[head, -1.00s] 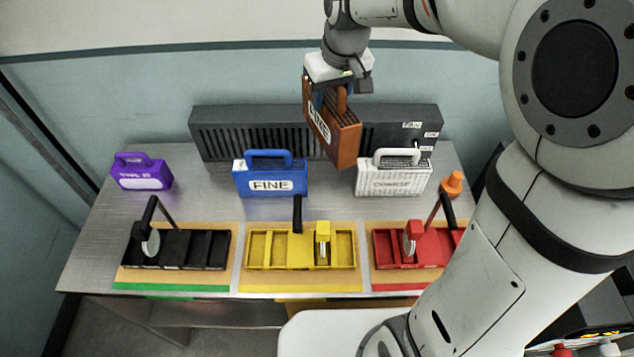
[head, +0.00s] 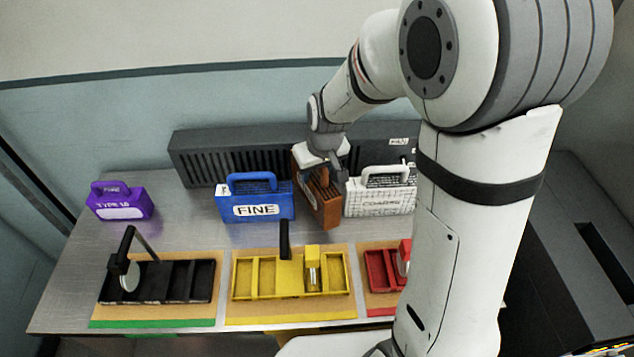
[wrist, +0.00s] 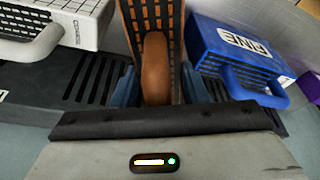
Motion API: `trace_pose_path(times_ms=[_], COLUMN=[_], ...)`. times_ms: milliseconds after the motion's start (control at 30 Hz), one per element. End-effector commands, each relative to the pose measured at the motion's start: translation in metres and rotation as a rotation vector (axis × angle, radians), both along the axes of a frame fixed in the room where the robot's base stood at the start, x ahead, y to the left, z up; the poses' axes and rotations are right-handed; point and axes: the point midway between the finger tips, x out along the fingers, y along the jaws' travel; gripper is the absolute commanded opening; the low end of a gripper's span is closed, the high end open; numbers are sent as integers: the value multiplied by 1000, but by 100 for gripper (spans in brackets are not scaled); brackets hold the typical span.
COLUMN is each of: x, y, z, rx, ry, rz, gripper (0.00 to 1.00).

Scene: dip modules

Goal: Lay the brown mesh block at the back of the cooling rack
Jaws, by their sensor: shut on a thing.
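The brown mesh block (head: 322,201) has a top handle and a label on its side. My gripper (head: 322,168) is shut on its handle, and the block hangs upright between the blue and white blocks. In the wrist view the brown block's handle (wrist: 155,68) sits between my blue fingers. The cooling rack (head: 240,153) is the long dark slotted unit at the back of the table. The brown block is just in front of the rack in the head view; I cannot tell whether its underside touches anything.
A blue FINE block (head: 256,203) stands left of the brown block, a white COARSE block (head: 380,196) close on its right. A purple block (head: 120,203) is at far left. Black (head: 157,283), yellow (head: 290,277) and red (head: 380,272) trays line the front.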

Motion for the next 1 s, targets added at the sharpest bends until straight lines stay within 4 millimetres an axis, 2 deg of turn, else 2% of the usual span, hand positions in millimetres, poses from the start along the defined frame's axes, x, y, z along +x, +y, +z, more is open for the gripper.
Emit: trace_pose_path(times_ms=[133, 367, 767, 800, 1000], x=[0, 0, 0, 0, 0], y=[0, 1, 1, 1, 1], z=[-11, -42, -49, -50, -48], rx=[0, -1, 0, 0, 0], ry=[1, 1, -2, -2, -1], rz=[0, 1, 2, 2, 3], gripper=[0, 0, 0, 41, 57])
